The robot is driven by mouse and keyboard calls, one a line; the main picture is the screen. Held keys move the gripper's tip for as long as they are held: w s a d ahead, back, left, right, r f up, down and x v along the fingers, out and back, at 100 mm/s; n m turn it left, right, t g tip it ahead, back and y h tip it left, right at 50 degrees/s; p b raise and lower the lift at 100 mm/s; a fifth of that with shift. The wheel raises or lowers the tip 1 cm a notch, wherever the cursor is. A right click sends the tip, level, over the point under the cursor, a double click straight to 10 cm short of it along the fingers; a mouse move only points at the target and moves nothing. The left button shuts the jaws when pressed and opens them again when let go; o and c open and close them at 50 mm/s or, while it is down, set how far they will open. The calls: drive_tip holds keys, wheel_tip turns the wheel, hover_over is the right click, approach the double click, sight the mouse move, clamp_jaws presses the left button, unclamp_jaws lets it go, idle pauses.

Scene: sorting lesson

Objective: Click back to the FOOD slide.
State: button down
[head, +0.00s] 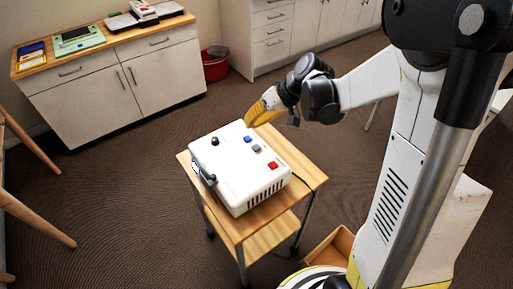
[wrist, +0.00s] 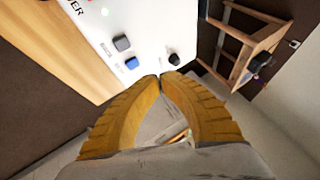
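A white box-shaped device (head: 228,180) with a slide-projector look stands on a small wooden cart. Its top carries a blue button (head: 248,139), a grey button (head: 256,148), a red button (head: 273,165) and a black knob (head: 215,141). In the wrist view the grey button (wrist: 122,43) and blue button (wrist: 131,63) lie left of the fingertips; the black knob (wrist: 173,60) appears just beyond them. The small labels are hard to read. My gripper (head: 250,120) has yellow fingers, tips together and empty, near the device's back edge. No projected slide is in view.
The wooden cart (head: 300,172) has bare top to the device's right. A cabinet (head: 120,80) with trays and a green item on top stands at the back left. A red bin (head: 215,66) stands beside it. Wooden legs (head: 35,217) show at left.

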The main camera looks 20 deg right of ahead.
drive_tip(key=b, duration=0.6)
approach(247, 147)
drive_tip(key=x, duration=0.5)
drive_tip(key=shift+w+a+r, duration=0.15)
drive_tip(key=shift+w+a, duration=0.1)
drive_tip(key=shift+a, duration=0.1)
idle(0.4)
drive_tip(key=shift+f, duration=0.4)
drive_tip(key=shift+f+b, duration=0.45)
drive_tip(key=shift+b, duration=0.15)
drive_tip(key=shift+r, duration=0.1)
idle(0.5)
drive_tip(key=shift+r+p, duration=0.65)
drive_tip(key=shift+r, duration=0.15)
drive_tip(key=shift+r, duration=0.1)
drive_tip(key=shift+r+p, duration=1.85)
drive_tip(key=shift+r, duration=0.55)
